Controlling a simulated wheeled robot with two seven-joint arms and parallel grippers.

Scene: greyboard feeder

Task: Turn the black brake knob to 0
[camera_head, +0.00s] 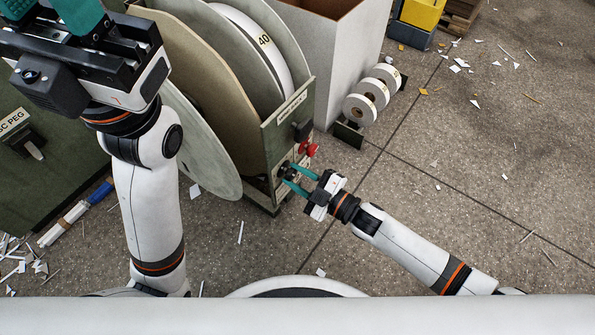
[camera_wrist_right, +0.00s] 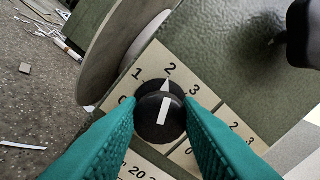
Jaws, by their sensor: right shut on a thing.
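The black brake knob (camera_wrist_right: 158,118) sits on a pale dial plate (camera_wrist_right: 203,98) printed with 0, 1, 2 and 3. Its white pointer is at the 2. My right gripper (camera_head: 287,178) reaches the front panel of the green reel stand in the head view. In the right wrist view its teal fingers (camera_wrist_right: 158,104) stand on either side of the knob, shut on it. My left gripper (camera_head: 48,10) is at the top left of the head view, away from the knob. Its teal fingers stand apart; their tips are cut off by the frame.
A red knob (camera_head: 309,150) is above the brake knob. The stand (camera_head: 287,113) holds a large reel marked 40 (camera_head: 264,40). White tape rolls (camera_head: 361,109) stand to the right, beside a tall grey bin (camera_head: 330,60). Paper scraps litter the open floor.

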